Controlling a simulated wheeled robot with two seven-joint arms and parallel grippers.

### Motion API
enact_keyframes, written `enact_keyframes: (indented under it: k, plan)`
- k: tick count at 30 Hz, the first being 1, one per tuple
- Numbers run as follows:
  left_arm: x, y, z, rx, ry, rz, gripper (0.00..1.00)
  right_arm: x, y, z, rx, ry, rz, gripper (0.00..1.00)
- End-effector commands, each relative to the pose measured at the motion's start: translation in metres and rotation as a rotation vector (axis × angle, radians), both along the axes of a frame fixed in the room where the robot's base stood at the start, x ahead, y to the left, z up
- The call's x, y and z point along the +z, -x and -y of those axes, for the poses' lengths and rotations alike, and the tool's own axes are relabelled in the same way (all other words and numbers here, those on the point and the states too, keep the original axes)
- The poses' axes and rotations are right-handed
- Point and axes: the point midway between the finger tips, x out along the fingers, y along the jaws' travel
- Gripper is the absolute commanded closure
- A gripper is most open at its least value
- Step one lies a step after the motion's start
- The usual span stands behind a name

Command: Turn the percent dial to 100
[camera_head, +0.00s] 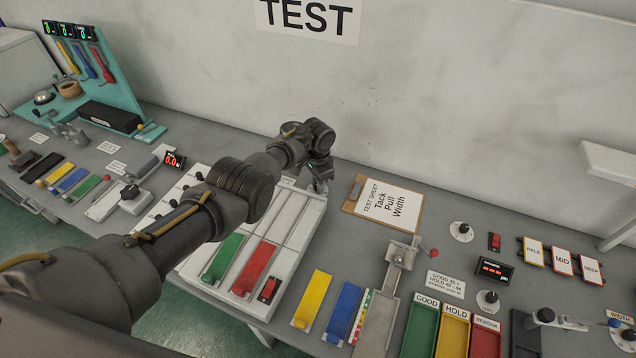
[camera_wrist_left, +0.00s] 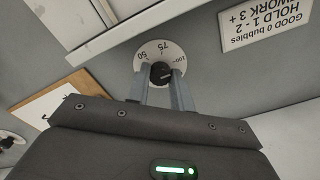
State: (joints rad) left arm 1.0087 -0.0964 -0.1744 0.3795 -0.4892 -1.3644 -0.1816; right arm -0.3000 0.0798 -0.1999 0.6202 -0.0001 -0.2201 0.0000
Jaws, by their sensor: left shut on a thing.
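The percent dial (camera_wrist_left: 151,49) is a white disc marked 50, 75 and 100 with a black knob (camera_wrist_left: 160,70) at its centre, seen in the left wrist view. My left gripper (camera_wrist_left: 161,79) has its two grey fingers on either side of the knob and is shut on it. A light mark on the knob appears to lie toward the 100 side, but its exact reading is too small to tell. In the head view my left gripper (camera_head: 320,182) is at the back of the white panel, and its wrist and fingers mostly hide the dial. My right gripper is not in view.
A clipboard (camera_head: 385,207) labelled TEST SHEET lies right of my left gripper. The white panel (camera_head: 290,262) holds green and red strips. GOOD, HOLD and REWORK trays (camera_head: 455,330) stand at the front right. The wall (camera_head: 420,90) is close behind.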

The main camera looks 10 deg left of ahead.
Motion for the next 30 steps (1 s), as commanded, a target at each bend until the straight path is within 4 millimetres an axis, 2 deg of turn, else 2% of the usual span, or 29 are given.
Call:
enact_keyframes:
  k: [2,3,8,16,19,24,30]
  plan:
    - [0.001,0.000,0.000,-0.001,0.000,0.001,1.00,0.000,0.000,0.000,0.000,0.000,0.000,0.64]
    - [0.001,0.000,0.000,-0.001,-0.001,0.001,0.76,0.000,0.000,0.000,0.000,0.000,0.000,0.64]
    - [0.000,0.000,0.000,0.000,-0.001,0.001,0.56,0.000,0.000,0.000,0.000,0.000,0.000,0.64]
    - [0.001,0.000,0.000,0.000,0.000,0.000,0.56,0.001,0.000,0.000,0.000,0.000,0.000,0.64]
    - [0.008,0.000,0.000,0.000,0.001,0.001,0.56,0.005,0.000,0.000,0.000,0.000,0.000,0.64]
    - [0.038,-0.001,0.000,0.000,0.001,0.003,0.56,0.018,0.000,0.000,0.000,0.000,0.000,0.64]
    - [0.076,-0.001,0.001,0.001,0.003,0.003,0.56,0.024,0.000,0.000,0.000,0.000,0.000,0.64]
